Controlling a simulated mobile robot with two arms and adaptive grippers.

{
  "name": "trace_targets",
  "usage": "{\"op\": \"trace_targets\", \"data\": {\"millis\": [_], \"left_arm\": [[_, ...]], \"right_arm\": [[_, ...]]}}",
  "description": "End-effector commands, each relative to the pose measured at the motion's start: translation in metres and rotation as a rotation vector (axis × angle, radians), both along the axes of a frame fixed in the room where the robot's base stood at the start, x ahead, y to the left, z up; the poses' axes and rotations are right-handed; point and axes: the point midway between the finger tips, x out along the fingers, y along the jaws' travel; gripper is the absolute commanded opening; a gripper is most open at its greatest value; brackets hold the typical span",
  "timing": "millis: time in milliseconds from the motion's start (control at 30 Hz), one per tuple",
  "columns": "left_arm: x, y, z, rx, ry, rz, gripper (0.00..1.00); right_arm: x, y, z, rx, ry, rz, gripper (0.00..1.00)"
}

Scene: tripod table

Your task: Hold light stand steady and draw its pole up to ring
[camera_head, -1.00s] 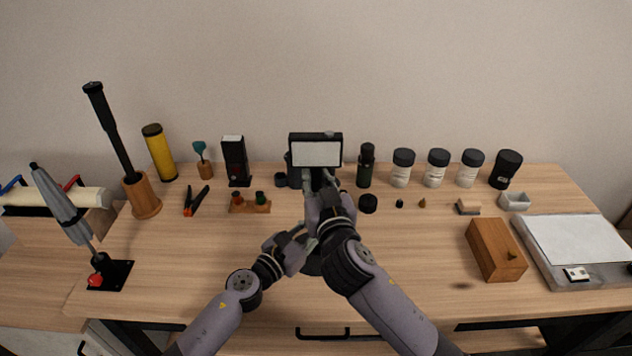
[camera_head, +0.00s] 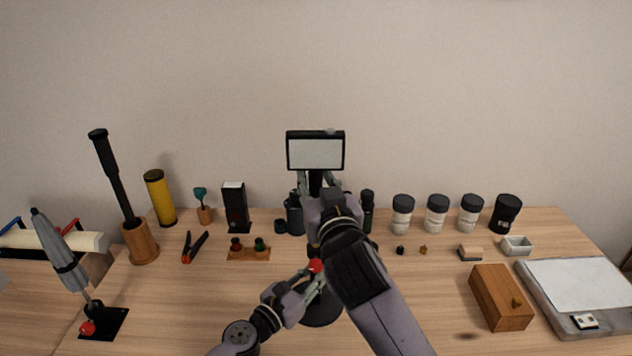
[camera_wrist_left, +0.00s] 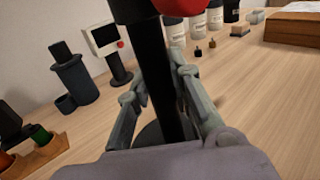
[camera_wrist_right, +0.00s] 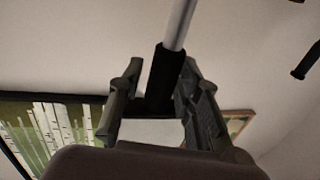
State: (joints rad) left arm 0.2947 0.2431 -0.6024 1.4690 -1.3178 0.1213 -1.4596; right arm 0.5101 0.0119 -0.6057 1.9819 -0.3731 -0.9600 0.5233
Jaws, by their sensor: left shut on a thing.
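The light stand has a round black base (camera_head: 320,312) on the table, a black lower tube (camera_wrist_left: 160,75), a red knob (camera_head: 316,266) and a lit panel (camera_head: 315,152) on top. It stands upright. My left gripper (camera_head: 313,284) is shut on the lower tube just below the red knob, one finger on each side. My right gripper (camera_head: 320,186) is high up, just under the panel. In the right wrist view its fingers flank a black sleeve (camera_wrist_right: 163,82) with a silver pole (camera_wrist_right: 180,22) coming out of it. My right arm hides the middle of the pole. I cannot make out a ring.
White-labelled jars (camera_head: 402,215) stand to the right. A wooden block (camera_head: 500,297) lies at right, a tilted grey umbrella-like thing (camera_head: 60,255) at left. The tabletop beside the base is clear.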

Motion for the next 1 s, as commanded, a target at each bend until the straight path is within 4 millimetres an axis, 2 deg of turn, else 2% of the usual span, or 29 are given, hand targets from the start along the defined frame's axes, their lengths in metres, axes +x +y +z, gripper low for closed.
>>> {"op": "trace_targets", "data": {"millis": [100,467,667,1000], "left_arm": [[-0.001,0.000,-0.002,0.002,0.002,-0.002,0.00],[-0.001,-0.001,-0.002,0.002,0.002,-0.003,0.00],[-0.001,-0.001,-0.002,0.002,0.002,-0.003,0.00],[-0.001,-0.001,-0.002,0.002,0.002,-0.003,0.00]], "right_arm": [[0.000,0.000,-0.001,0.000,0.002,0.001,0.41],[-0.004,0.000,-0.002,0.000,0.004,0.002,0.41],[-0.032,-0.006,-0.003,0.002,0.005,0.003,0.41],[-0.098,-0.022,-0.002,0.001,0.004,0.002,0.41]]}}
